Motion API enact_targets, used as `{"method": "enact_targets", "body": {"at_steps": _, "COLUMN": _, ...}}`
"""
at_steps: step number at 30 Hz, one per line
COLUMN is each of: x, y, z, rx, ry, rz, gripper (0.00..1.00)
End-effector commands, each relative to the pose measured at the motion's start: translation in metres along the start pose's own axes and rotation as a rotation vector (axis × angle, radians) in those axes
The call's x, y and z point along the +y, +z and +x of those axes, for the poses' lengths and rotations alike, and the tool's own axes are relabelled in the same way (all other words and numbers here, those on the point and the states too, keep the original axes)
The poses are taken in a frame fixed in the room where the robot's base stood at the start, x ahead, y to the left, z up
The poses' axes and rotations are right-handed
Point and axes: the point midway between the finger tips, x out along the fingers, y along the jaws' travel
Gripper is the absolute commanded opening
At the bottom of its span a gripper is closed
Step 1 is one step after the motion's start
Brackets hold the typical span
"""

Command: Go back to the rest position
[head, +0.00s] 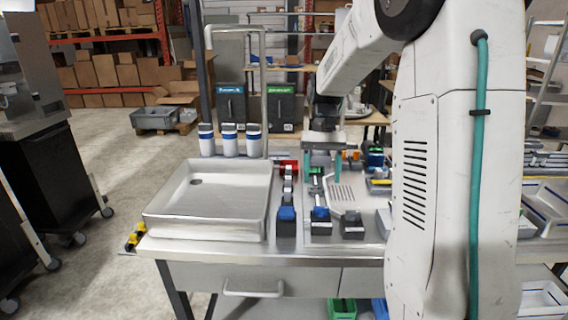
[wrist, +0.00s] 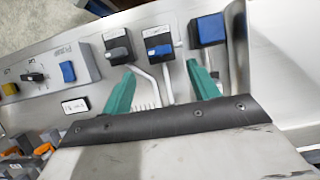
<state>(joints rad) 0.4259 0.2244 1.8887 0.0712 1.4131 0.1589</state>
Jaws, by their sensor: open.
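My gripper (head: 322,166) hangs above the workbench (head: 330,250), pointing down, over the row of dispensers. Its two green fingers are apart with nothing between them; they also show in the wrist view (wrist: 161,72). Below in the head view are a blue-topped dispenser (head: 287,214), a second blue-topped one (head: 320,214) and a black one (head: 352,225). In the wrist view a black dispenser (wrist: 117,46), a blue-and-black one (wrist: 158,42) and a large blue-topped one (wrist: 208,29) lie beyond the fingertips, with metal spouts pointing towards my gripper.
A metal sink (head: 205,226) stands left of the dispensers, with several blue-and-white canisters (head: 229,140) behind it. A tall pipe (head: 264,80) rises behind the bench. A grey panel (wrist: 40,70) with yellow and blue buttons shows in the wrist view. The floor (head: 110,160) at left is open.

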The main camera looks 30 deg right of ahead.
Motion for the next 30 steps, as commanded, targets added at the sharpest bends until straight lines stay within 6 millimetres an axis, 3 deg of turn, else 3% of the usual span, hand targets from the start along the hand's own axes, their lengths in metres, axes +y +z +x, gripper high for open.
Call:
{"method": "enact_targets", "body": {"at_steps": 6, "x": 0.0, "y": -0.001, "z": 0.0, "rx": 0.005, "ry": 0.0, "rz": -0.011, "gripper": 0.6}}
{"method": "enact_targets", "body": {"at_steps": 8, "x": 0.002, "y": 0.001, "z": 0.01, "rx": -0.002, "ry": 0.006, "rz": -0.025, "gripper": 0.6}}
{"method": "enact_targets", "body": {"at_steps": 11, "x": 0.005, "y": 0.021, "z": 0.021, "rx": 0.004, "ry": 0.017, "rz": -0.058, "gripper": 0.6}}
{"method": "enact_targets", "body": {"at_steps": 24, "x": -0.009, "y": 0.178, "z": 0.042, "rx": 0.223, "ry": 0.086, "rz": -0.342, "gripper": 0.6}}
{"method": "enact_targets", "body": {"at_steps": 30, "x": -0.006, "y": 0.236, "z": 0.062, "rx": 0.344, "ry": 0.103, "rz": -0.475, "gripper": 0.6}}
